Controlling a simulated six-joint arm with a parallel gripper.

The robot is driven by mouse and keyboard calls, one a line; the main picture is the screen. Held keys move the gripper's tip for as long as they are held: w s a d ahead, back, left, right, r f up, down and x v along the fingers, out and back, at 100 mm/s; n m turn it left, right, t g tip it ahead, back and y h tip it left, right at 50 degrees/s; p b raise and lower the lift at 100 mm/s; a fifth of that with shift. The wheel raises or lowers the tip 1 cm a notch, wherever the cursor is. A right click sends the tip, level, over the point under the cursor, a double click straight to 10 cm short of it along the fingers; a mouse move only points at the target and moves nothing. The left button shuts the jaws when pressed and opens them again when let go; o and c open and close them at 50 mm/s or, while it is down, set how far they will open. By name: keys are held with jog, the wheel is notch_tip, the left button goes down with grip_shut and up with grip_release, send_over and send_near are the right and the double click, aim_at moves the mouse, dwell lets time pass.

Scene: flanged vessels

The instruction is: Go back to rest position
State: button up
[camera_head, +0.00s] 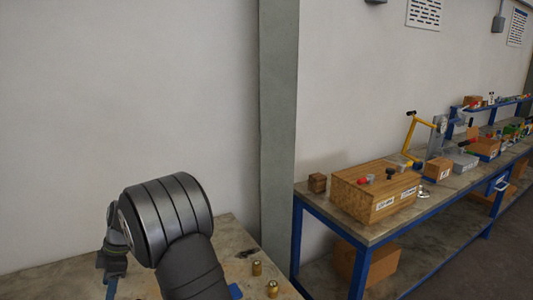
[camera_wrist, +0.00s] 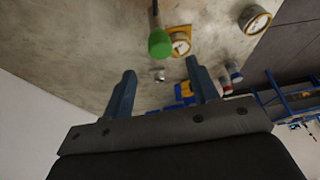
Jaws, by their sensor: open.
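My gripper (camera_wrist: 158,88) is in the wrist view. Its two blue-grey fingers stand wide apart, with nothing held between them. The concrete-like tabletop (camera_wrist: 70,45) lies some way beyond the fingertips. In the head view my dark arm hides most of the gripper, at the lower left above the table (camera_head: 250,242). No flanged vessel can be made out clearly in either view.
A green-topped item (camera_wrist: 159,43), a yellow-rimmed gauge (camera_wrist: 181,42) and a round tin-like item (camera_wrist: 254,19) are on the table. A blue-framed bench (camera_head: 372,240) with a wooden box (camera_head: 370,200) stands right, past a grey pillar (camera_head: 279,120).

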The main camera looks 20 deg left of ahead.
jog(key=v, duration=0.9)
jog(key=x, duration=1.7)
jog(key=shift+f, duration=0.3)
jog(key=shift+r+m, duration=0.25)
jog(key=shift+m, duration=0.25)
jog(key=shift+d+m+t+y, duration=0.1)
jog(key=shift+m+t+y, duration=0.2)
jog(key=shift+m, duration=0.2)
jog(key=shift+w+r+m, duration=0.15)
jog(key=shift+r+m, duration=0.1)
jog(key=shift+m, duration=0.15)
jog(key=v, duration=1.7)
jog(key=s+a+f+m+t, duration=0.1)
jog(key=f+m, duration=0.1)
jog(key=f, duration=0.2)
jog(key=s+a+f+m+t, duration=0.1)
jog(key=a+f+m, duration=0.1)
jog(key=f, duration=0.3)
jog(key=s+a+f+m+t, duration=0.1)
jog(key=s+f+m, duration=0.1)
jog(key=f+m, duration=0.2)
jog(key=shift+s+a+f+y, duration=0.1)
jog(key=shift+a+f+y, duration=0.25)
jog(key=shift+f, duration=0.35)
jog(key=shift+s+f+m+t, duration=0.3)
jog(key=shift+f+m, duration=0.1)
jog(key=shift+f, duration=0.3)
